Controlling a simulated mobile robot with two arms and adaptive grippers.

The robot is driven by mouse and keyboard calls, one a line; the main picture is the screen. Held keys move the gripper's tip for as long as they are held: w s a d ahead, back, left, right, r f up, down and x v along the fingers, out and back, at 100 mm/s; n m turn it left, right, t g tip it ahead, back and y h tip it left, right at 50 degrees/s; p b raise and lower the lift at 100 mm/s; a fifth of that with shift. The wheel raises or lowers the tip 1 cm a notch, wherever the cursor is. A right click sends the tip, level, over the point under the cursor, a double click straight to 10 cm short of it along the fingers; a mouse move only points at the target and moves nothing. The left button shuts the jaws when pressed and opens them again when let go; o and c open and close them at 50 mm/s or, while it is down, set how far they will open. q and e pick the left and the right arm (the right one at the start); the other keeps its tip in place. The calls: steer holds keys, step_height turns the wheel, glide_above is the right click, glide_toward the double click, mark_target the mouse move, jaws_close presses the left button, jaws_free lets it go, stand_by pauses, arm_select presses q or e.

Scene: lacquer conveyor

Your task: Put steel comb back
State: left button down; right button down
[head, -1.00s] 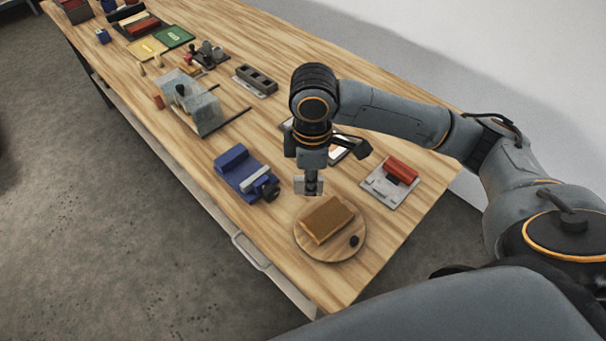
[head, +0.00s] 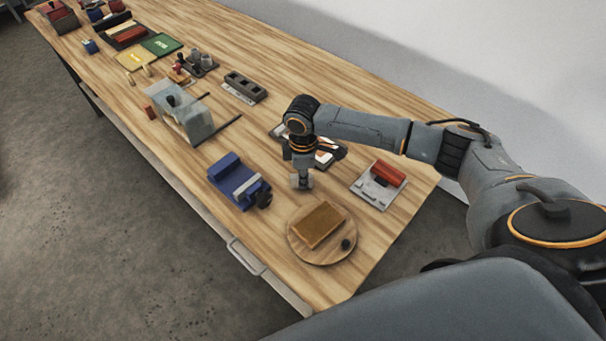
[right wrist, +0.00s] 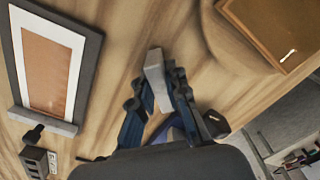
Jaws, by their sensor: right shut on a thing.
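A flat grey steel piece, which I take to be the steel comb (right wrist: 157,80), is between the fingers of my right gripper (right wrist: 160,95) in the right wrist view. In the head view the piece (head: 302,182) hangs below my right gripper (head: 301,172), over the table between the blue vise-like tool and the framed panel. Whether it touches the tabletop I cannot tell. The comb's teeth are not clear. The framed panel (right wrist: 50,70) has a grey bar (right wrist: 42,121) along one end; my arm partly hides this panel (head: 325,158) in the head view. My left gripper is not in view.
A round wooden board (head: 300,245) with a brown block (head: 319,224) stands near the front corner. The blue tool (head: 235,185) is left of my gripper. A grey plate with a red roller (head: 388,173) is to the right. A slotted grey block (head: 245,87) lies farther back.

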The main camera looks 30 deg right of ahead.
steer(key=shift+f, duration=0.15)
steer(key=c, duration=1.3)
jaws_free()
steer(key=shift+c, duration=0.2)
step_height(320, 180, up, 12)
steer(key=b, duration=0.2)
steer(key=shift+r, duration=0.2)
steer(key=shift+s+f, duration=0.1)
steer(key=shift+s, duration=0.05)
